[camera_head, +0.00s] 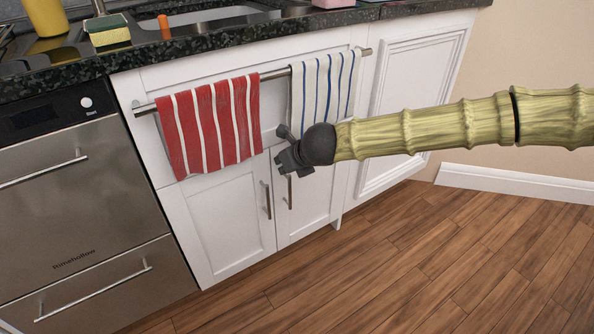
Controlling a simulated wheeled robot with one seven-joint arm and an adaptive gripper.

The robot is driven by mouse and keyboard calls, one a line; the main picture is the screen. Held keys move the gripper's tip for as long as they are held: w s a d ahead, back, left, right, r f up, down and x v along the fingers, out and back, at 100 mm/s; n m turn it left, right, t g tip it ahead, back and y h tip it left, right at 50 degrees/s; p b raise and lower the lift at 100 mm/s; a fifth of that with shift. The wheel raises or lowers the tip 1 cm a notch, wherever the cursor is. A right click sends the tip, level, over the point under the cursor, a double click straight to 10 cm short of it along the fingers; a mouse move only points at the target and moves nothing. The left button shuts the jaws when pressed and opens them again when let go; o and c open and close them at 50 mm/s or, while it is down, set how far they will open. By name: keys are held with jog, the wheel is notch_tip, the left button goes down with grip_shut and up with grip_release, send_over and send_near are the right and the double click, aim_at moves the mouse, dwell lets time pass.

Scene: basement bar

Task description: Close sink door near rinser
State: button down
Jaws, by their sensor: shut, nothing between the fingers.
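The white sink cabinet below the counter has two doors, a left door (222,222) and a right door (312,208). Each has a vertical metal handle near the middle seam, the left handle (267,200) and the right handle (290,193). My gripper (284,158) is dark, shut and empty. It appears in front of the right door's upper part, just above the right handle, and hides part of that door. Contact cannot be told. The rinser is not clearly visible.
A red striped towel (212,125) and a white-blue striped towel (325,85) hang on a metal rail (275,74) above the doors. A steel dishwasher (85,200) stands left. The sink (212,17) is above. The wooden floor (430,260) is clear.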

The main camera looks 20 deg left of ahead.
jog(key=shift+w+a, duration=0.1)
jog(key=shift+a, duration=0.25)
jog(key=shift+w+a+r, duration=0.1)
jog(key=shift+w+r, duration=0.05)
jog(key=shift+r, duration=0.05)
jog(key=shift+r, duration=0.15)
jog(key=shift+s+d, duration=0.3)
jog(key=shift+s, duration=0.1)
jog(key=s+d+f+p+v, duration=0.1)
jog(key=p+v, duration=0.3)
jog(key=v, duration=0.8)
jog(key=shift+d+f+p, duration=0.35)
jog(key=shift+d+f, duration=0.1)
jog(key=shift+f, duration=0.1)
